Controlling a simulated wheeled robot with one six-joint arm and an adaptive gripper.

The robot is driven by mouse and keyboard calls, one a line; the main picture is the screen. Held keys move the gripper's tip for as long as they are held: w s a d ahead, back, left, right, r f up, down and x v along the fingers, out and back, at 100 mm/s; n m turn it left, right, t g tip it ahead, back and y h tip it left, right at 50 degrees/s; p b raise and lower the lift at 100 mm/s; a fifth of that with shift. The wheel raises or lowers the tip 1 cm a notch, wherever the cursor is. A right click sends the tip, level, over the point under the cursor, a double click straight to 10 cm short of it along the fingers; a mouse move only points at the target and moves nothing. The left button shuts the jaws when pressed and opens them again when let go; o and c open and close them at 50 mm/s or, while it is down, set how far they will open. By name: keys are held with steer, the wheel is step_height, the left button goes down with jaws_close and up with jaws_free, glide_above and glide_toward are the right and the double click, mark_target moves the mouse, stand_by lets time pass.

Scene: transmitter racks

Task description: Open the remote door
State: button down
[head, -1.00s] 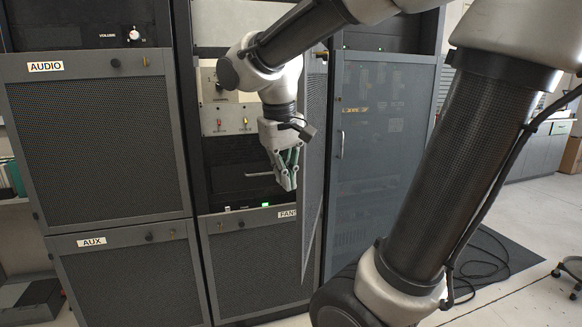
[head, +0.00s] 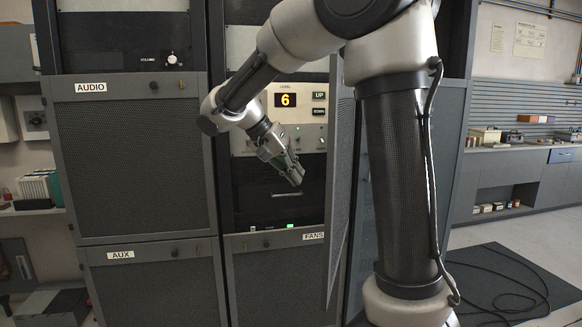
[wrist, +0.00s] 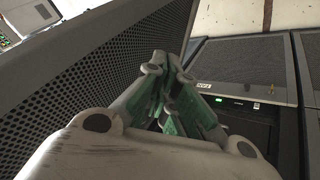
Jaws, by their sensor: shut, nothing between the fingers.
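A mesh door (head: 341,190) on the middle rack stands swung out, seen nearly edge-on, with the bay beside it exposed. No label reading REMOTE can be made out on it. In the wrist view a large perforated panel (wrist: 100,85), apparently this door, fills the left side. My gripper (head: 296,176) is shut and empty, in front of the open bay, pointing down and right toward the door's inner face. Its green-padded fingers (wrist: 168,75) show close to the panel in the wrist view; whether they touch it is unclear.
The bay has a level display (head: 285,100) reading 6, UP and DOWN buttons and a green light (head: 290,226). The FANS door (head: 280,280) is shut below it. The AUDIO door (head: 135,155) and AUX door (head: 155,285) are shut at left. A dark mat with cable (head: 495,285) lies at right.

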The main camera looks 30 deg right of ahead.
steer(key=s+d+f, duration=0.3)
steer(key=d+f, duration=0.1)
steer(key=d, duration=0.1)
steer(key=shift+s+d, duration=0.15)
steer(key=shift+d, duration=0.25)
